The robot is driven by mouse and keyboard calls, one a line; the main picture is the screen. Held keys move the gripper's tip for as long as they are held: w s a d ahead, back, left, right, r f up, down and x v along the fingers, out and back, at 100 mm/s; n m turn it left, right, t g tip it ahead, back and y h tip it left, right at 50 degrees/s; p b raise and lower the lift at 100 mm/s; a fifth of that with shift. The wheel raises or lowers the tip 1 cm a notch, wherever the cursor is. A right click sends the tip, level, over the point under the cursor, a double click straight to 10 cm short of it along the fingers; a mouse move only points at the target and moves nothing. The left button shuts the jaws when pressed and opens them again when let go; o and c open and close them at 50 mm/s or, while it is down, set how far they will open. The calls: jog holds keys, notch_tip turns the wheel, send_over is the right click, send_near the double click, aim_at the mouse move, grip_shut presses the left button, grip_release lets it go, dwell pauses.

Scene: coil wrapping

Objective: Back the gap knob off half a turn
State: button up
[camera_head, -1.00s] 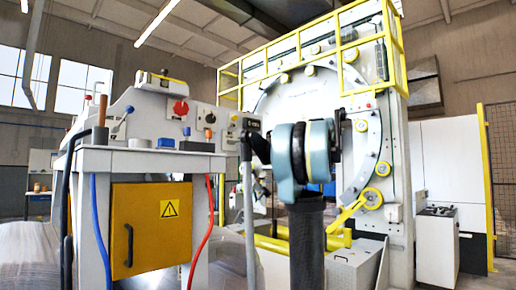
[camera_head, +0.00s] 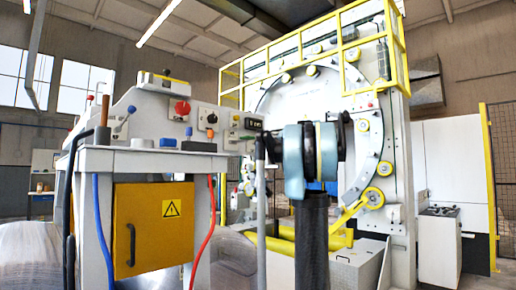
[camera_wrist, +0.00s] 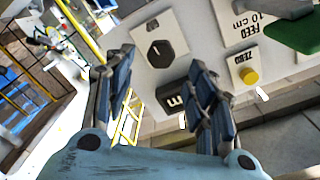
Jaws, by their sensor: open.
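A round black knob (camera_wrist: 160,53) with a white pointer line sits on a white plate on the pale panel in the wrist view. I read no label on it, so I cannot confirm that it is the gap knob. My gripper (camera_wrist: 158,72) is open, its two dark fingers apart on either side below the knob. The fingers look short of the knob, and nothing is between them. A dark display (camera_wrist: 171,97) shows between the fingers, partly covered by the right one. In the head view, a dark knob (camera_head: 211,118) shows on the panel left of a display (camera_head: 252,123).
A yellow button (camera_wrist: 249,76) marked ZERO and a FEED 10 cm plate (camera_wrist: 247,22) lie right of the knob. A green part (camera_wrist: 297,35) stands out at the upper right. In the head view, a red knob (camera_head: 182,107) and a bench with a yellow door (camera_head: 150,225) are at left.

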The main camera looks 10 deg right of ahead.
aim_at(260, 143)
jog(key=x, duration=0.8)
